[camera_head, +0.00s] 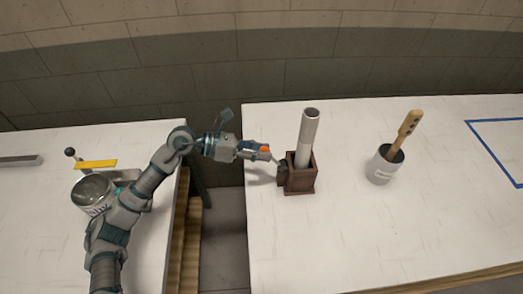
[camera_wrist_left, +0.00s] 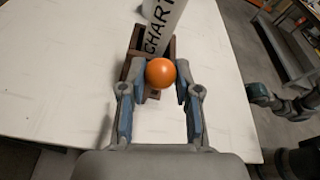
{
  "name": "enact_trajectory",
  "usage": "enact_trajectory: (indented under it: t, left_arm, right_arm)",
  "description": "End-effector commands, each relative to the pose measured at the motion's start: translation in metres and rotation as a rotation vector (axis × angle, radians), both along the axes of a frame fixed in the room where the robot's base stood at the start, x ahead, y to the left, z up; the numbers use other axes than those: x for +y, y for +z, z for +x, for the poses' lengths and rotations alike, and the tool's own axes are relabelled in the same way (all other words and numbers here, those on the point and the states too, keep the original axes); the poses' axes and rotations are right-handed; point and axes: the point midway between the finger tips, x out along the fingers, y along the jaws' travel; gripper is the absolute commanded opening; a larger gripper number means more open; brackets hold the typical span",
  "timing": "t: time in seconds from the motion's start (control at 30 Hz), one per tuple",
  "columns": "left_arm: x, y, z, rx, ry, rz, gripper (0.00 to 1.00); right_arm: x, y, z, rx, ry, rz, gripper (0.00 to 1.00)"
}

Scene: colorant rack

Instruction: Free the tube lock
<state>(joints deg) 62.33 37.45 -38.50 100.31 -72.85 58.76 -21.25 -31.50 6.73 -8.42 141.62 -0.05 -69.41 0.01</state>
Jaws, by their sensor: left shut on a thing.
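A pale grey tube (camera_head: 308,135) stands in a brown square holder (camera_head: 301,183) near the left edge of the right table. In the left wrist view the tube (camera_wrist_left: 162,25) bears dark letters reading "CHART". An orange ball knob (camera_head: 265,149) sits at the end of a short lever on the holder's left side. My left gripper (camera_head: 268,152) reaches over the gap between the tables and is shut on this knob. In the left wrist view the knob (camera_wrist_left: 160,72) lies between the two fingertips. The lock's inner part is hidden. My right gripper is not in view.
A white pot (camera_head: 380,170) with a wooden-handled tool (camera_head: 407,130) stands right of the holder. A blue outline (camera_head: 495,150) marks the table's far right. The left table holds a metal bowl (camera_head: 92,192) and a yellow bar (camera_head: 96,164). The front of the right table is clear.

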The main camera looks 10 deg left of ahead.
Motion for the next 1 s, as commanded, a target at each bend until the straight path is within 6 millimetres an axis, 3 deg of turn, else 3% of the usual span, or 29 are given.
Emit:
enact_trajectory:
  t: [0.3,0.33,0.4,0.43,0.77,1.0]
  left_arm:
    - [0.002,0.000,0.002,-0.002,0.007,-0.001,0.00]
    - [0.002,0.000,0.002,-0.002,0.007,-0.001,0.37]
    - [0.002,0.000,0.002,-0.002,0.006,0.000,0.54]
    - [0.002,0.000,0.002,-0.002,0.006,0.000,0.57]
    - [0.003,0.001,0.000,-0.001,0.003,0.000,0.57]
    - [0.041,0.011,-0.005,0.000,0.007,0.001,0.57]
  right_arm:
    - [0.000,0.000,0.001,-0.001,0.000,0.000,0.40]
    - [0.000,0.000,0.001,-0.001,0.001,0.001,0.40]
    - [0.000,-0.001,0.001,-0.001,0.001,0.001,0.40]
    - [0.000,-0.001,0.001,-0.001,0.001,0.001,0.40]
    - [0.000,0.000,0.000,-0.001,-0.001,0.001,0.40]
    - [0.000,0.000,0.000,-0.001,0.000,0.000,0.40]
